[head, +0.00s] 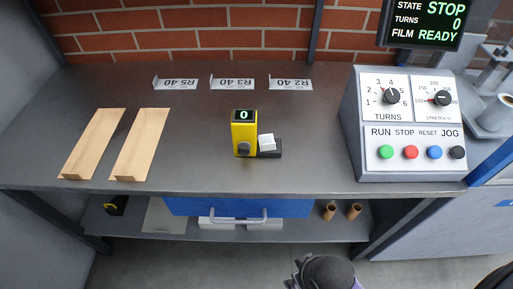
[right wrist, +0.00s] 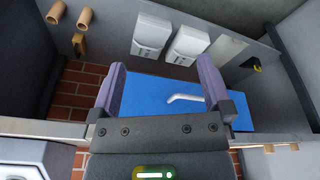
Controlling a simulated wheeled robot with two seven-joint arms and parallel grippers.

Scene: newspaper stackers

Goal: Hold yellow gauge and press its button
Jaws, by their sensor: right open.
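The yellow gauge (head: 243,138) stands upright on the grey worktop, near the middle of the head view. Its small dark screen (head: 243,115) reads 0, and a dark round knob or button (head: 243,149) shows low on its front. A small black base with a white block (head: 267,143) sits against its right side. My right gripper (right wrist: 162,78) is open and empty in the right wrist view, with the blue drawer front behind its fingers. The gauge is not visible in that view. My left gripper is in neither view.
Two tan boards (head: 140,145) lie at left. Label stands (head: 232,83) line the back. A control box (head: 408,130) with knobs and coloured buttons stands at right under a screen (head: 430,22). Below are a blue drawer (head: 290,208) and cardboard tubes (head: 354,211). Worktop around the gauge is clear.

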